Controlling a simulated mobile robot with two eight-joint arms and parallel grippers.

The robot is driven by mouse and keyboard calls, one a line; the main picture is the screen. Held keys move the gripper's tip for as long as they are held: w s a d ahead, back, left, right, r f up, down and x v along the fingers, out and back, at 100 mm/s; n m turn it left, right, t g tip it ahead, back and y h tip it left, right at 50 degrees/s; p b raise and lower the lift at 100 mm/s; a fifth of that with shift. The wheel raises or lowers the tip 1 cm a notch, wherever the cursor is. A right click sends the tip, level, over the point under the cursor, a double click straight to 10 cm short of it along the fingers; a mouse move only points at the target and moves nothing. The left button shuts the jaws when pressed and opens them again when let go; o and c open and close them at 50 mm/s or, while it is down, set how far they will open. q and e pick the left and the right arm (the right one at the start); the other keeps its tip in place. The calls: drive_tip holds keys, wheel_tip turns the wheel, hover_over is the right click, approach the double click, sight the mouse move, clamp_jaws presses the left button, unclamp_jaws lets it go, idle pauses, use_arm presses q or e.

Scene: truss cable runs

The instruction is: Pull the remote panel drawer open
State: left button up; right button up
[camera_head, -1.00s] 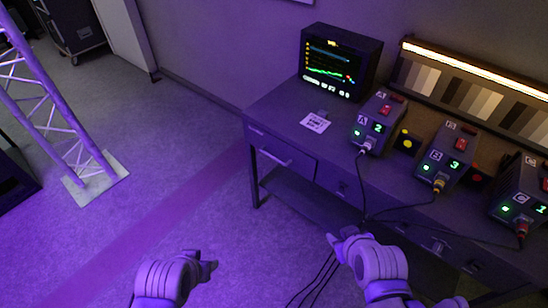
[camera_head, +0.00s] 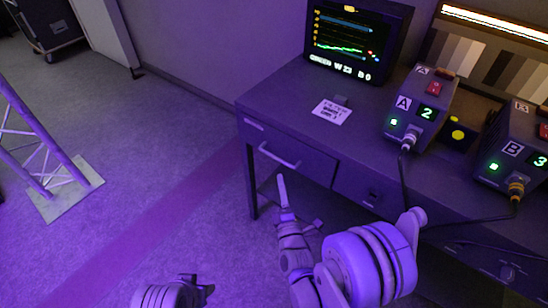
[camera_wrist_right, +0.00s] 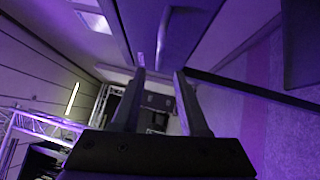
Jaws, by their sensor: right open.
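The drawer (camera_head: 310,163) is in the left part of the grey desk front, with a pale bar handle (camera_head: 280,155). It looks shut, its front flush with the desk. My right gripper (camera_head: 300,207) is open and empty, below and slightly right of the handle in the head view, apart from it.
On the desk (camera_head: 270,95) stand a monitor (camera_head: 355,40), a paper card (camera_head: 331,112), box A (camera_head: 420,105) and box B (camera_head: 515,150) with cables. A truss (camera_head: 50,165) stands at the left. The floor left of the desk is clear.

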sight(276, 158)
drive_tip(key=b+x, duration=0.1)
drive_tip(key=x, duration=0.9)
drive_tip(key=shift+w, duration=0.3)
clamp_jaws()
drive_tip(key=shift+a, duration=0.1)
idle(0.9)
